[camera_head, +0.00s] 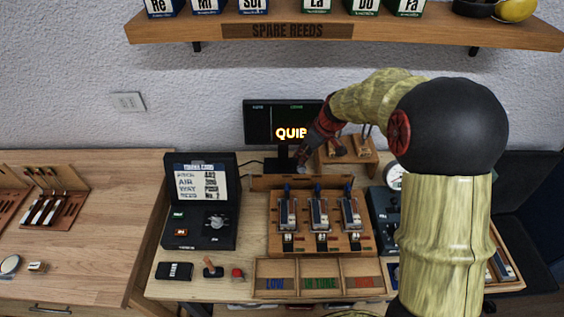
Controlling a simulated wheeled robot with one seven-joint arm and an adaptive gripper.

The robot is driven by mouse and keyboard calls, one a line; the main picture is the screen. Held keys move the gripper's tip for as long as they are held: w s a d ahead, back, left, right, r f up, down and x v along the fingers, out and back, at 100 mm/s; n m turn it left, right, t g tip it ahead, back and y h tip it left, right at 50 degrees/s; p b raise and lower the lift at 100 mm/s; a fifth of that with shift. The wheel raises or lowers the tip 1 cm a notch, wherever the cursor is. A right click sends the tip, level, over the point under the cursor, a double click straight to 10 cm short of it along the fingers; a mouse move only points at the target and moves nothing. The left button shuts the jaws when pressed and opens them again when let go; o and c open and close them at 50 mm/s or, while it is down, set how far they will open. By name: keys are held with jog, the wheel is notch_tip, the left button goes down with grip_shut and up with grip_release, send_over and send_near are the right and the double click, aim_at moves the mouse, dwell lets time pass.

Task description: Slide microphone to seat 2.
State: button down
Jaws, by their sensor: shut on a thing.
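A wooden fixture (267,240) stands on the bench with three seats in a row, each holding a grey, blue-topped unit. The left unit (287,212), the middle unit (320,212) and the right unit (351,210) stand upright. My gripper (299,164) reaches down from the upper right to the back edge of the fixture, behind and between the left and middle units. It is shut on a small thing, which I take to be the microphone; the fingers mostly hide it. Seat numbers are too small to read.
A dark display (262,122) stands behind my gripper. A wooden rack (362,160) is close on its right. A black case (190,235) lies left of the fixture, and a labelled tray (262,262) in front. A shelf (220,28) hangs above.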

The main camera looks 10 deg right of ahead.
jog(key=d, duration=0.2)
jog(key=s+d+b, duration=0.1)
jog(key=d, duration=0.2)
jog(key=shift+d, duration=0.15)
jog(key=c, duration=1.7)
grip_release()
jog(key=v, duration=1.2)
